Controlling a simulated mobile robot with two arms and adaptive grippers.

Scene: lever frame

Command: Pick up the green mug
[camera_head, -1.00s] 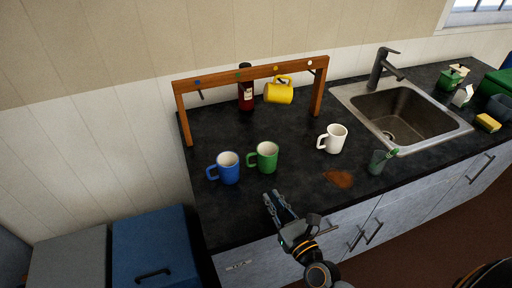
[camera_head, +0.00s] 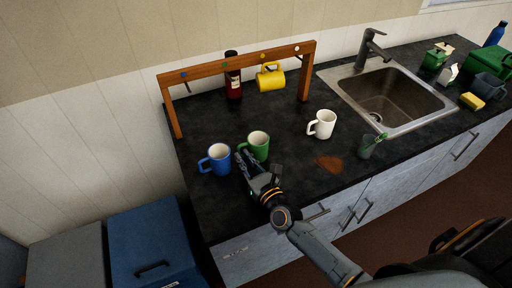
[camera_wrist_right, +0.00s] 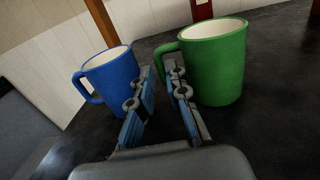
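The green mug (camera_head: 258,148) stands upright on the dark counter with its handle toward the left. It also shows in the right wrist view (camera_wrist_right: 215,68). My right gripper (camera_head: 241,162) is low over the counter by the handle side of the green mug. In the right wrist view its fingers (camera_wrist_right: 159,66) are apart, and part of the green handle (camera_wrist_right: 158,58) shows between the tips, the right finger covering some of it. I cannot tell whether they touch. My left gripper is not in view.
The blue mug (camera_head: 218,160) stands close on the left of the gripper. A white mug (camera_head: 323,125), a glass (camera_head: 368,147) and a brown spill (camera_head: 328,163) lie to the right. A yellow mug (camera_head: 270,78) hangs on the wooden frame (camera_head: 203,70), near a bottle (camera_head: 233,80).

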